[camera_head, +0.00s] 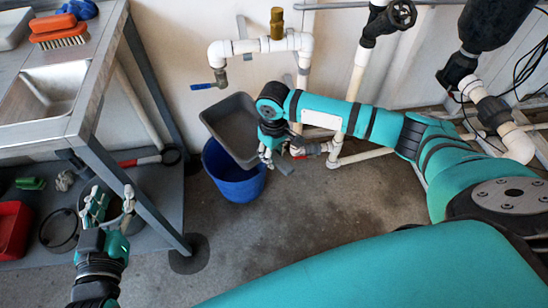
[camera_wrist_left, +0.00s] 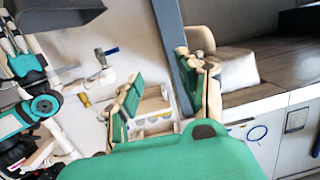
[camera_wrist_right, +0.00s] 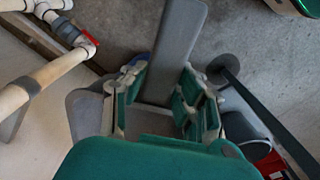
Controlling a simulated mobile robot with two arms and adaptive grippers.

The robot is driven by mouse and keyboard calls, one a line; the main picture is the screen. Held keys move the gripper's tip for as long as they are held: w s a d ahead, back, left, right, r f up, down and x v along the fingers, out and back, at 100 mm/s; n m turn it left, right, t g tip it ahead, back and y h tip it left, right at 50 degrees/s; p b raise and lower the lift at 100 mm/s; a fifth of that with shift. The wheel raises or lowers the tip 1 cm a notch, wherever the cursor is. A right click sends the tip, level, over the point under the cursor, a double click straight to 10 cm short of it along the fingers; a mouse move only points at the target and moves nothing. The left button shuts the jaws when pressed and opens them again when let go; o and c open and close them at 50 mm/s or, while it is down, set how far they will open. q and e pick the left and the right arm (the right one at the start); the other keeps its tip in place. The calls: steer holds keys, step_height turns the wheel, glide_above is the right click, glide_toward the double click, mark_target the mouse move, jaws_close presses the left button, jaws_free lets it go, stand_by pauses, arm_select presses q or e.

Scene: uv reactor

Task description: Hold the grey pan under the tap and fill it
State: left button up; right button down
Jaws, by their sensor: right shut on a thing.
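The grey pan (camera_head: 236,128) is held in the air, its inside facing the head camera. In the head view it appears just below the white pipe tap (camera_head: 217,55) with the blue lever (camera_head: 203,86). No water shows in it. My right gripper (camera_head: 272,152) is shut on the pan's handle, which runs out between the fingers in the right wrist view (camera_wrist_right: 176,45). My left gripper (camera_head: 108,205) is open and empty, beside the metal bench. In the left wrist view the pan (camera_wrist_left: 62,14) shows at top left and the blue lever (camera_wrist_left: 111,51) near the middle.
A blue bucket (camera_head: 240,187) stands on the floor behind and below the pan. The metal sink bench (camera_head: 75,125) fills the left, with a lower shelf holding a red bin (camera_head: 14,228). White pipes with a black valve wheel (camera_head: 401,13) run along the wall. The middle floor is clear.

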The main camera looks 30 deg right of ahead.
steer(key=shift+w, duration=0.25)
steer(key=w, duration=0.2)
steer(key=w+d, duration=0.1)
steer(key=shift+r, duration=0.25)
arm_select(q)
steer(key=shift+w+d+r+t, duration=0.1)
steer(key=shift+r+t, duration=0.2)
steer(key=shift+r, duration=0.15)
steer(key=shift+w+d+r+t, duration=0.1)
steer(key=shift+r+t, duration=0.2)
steer(key=shift+r, duration=0.15)
arm_select(e)
steer(key=shift+w+d+r, duration=0.1)
steer(key=shift+w+d, duration=0.15)
steer(key=shift+w, duration=0.65)
arm_select(q)
steer(key=m+h, duration=0.1)
steer(key=m, duration=1.8)
glide_toward(199, 88)
steer(key=shift+t, duration=0.3)
steer(key=x, duration=1)
steer(key=shift+w+f, duration=0.15)
steer(key=shift+f, duration=0.15)
